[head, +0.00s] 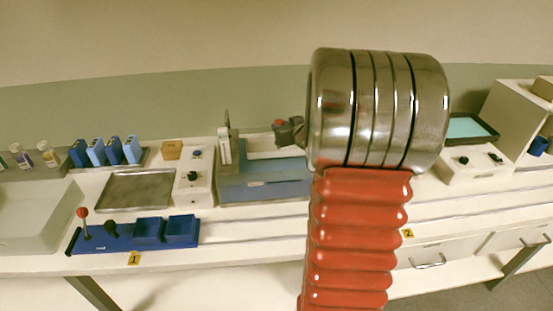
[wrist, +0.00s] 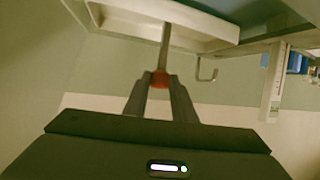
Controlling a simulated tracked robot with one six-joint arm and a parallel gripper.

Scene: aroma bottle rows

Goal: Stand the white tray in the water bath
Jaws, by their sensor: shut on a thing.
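The white tray (head: 262,148) shows in the head view over the back of a blue-grey basin (head: 262,188), which looks like the water bath. In the wrist view the tray (wrist: 180,8) is at the top, with a rod running from it to a red grip. My gripper (head: 290,130) is shut on the tray's red handle; it also shows in the wrist view (wrist: 160,85). My arm hides the tray's right end in the head view. I cannot tell whether the tray touches the basin.
A control box (head: 194,180) and a metal plate (head: 135,190) stand left of the basin. A blue holder (head: 125,237) lies in front. A dark-rimmed cyan tray (head: 470,128) is at the right. A hook (wrist: 207,72) shows in the wrist view.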

